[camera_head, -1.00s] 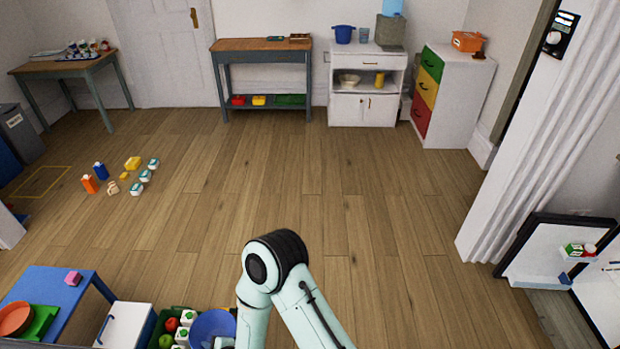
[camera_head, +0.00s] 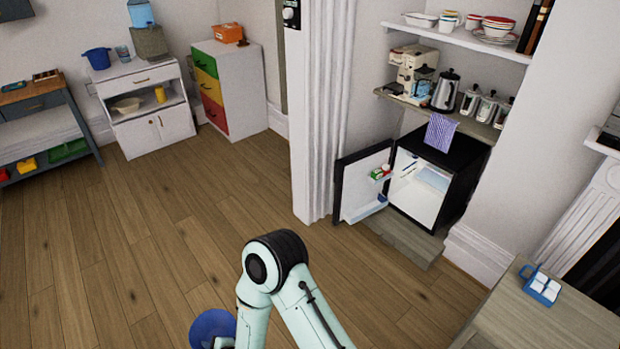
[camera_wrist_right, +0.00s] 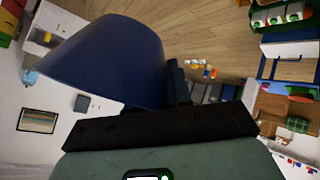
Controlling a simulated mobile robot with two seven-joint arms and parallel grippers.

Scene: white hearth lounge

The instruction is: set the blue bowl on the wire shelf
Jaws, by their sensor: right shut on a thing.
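The blue bowl (camera_head: 211,328) shows at the bottom of the head view, partly hidden by my right arm. In the right wrist view the bowl (camera_wrist_right: 100,62) is large and close, tilted in that picture. My right gripper (camera_wrist_right: 178,88) is shut on the bowl's edge. A small black fridge (camera_head: 462,160) stands open in the alcove at the right, with a white lit inside. A pale shelf (camera_head: 432,180) shows inside it; its wires are too small to make out. My left gripper is not in view.
The fridge door (camera_head: 360,185) stands open to the left, with small items in its rack. A white pillar (camera_head: 318,110) stands left of the door. A table (camera_head: 540,315) is at the lower right. The floor between is clear.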

